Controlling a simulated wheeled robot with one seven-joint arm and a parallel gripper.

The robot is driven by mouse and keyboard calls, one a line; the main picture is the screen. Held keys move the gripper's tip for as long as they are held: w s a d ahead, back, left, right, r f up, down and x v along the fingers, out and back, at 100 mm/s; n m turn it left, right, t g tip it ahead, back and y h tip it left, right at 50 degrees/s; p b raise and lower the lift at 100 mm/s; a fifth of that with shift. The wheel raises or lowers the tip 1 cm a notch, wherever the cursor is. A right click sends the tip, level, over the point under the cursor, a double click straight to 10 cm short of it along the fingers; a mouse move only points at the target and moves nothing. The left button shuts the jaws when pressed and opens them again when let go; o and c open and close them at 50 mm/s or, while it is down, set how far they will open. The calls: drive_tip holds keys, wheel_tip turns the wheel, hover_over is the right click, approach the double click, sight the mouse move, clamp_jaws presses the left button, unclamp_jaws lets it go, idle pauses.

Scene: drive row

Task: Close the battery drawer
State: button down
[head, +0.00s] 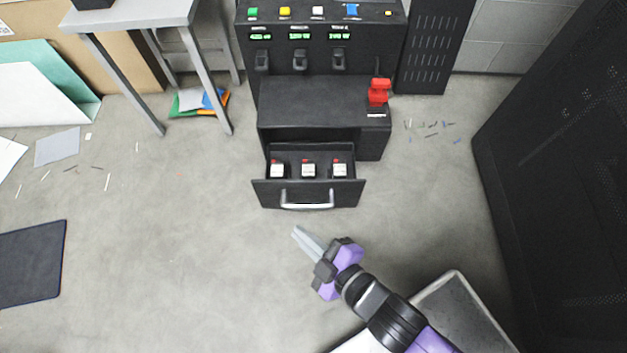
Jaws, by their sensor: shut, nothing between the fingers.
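The battery drawer (268,196) is pulled out from the lower part of the black cabinet (320,95). It has a black front with a silver bar handle (307,205). Several white batteries with red marks (308,170) sit in a row inside it. My gripper (297,231) is in front of the drawer, a little below the handle in the picture and apart from it. Its fingers are together with nothing between them, and they point up and left toward the handle.
A red switch (378,92) stands on the cabinet's right side. Coloured buttons (285,12) and green displays line its upper panel. A grey table (135,14) stands at the upper left, and a tall black cabinet (560,150) at the right.

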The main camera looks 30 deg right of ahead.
drive_tip(key=w+a+f+n+g+h+p, duration=0.1)
drive_tip(key=w+a+f+n+g+p, duration=0.15)
drive_tip(key=w+n, duration=0.3)
drive_tip(key=n+g+h+p, duration=0.1)
drive_tip(key=n+g+h, duration=0.2)
drive_tip(key=n+h, duration=0.75)
approach(313, 184)
drive_tip(key=d+f+n+y+b, duration=0.1)
drive_tip(key=b, duration=0.1)
drive_tip(key=w+d+n+y+b, duration=0.1)
drive_tip(key=b, duration=0.1)
drive_tip(key=w+d+f+n+y+b, duration=0.1)
drive_tip(key=d+b, duration=0.1)
drive_tip(key=shift+f+t+y, duration=0.25)
drive_tip(key=shift+f, duration=0.1)
drive_tip(key=shift+w+d+r+b, duration=0.15)
drive_tip(key=shift+w+d+b, duration=0.2)
drive_tip(key=shift+w, duration=0.2)
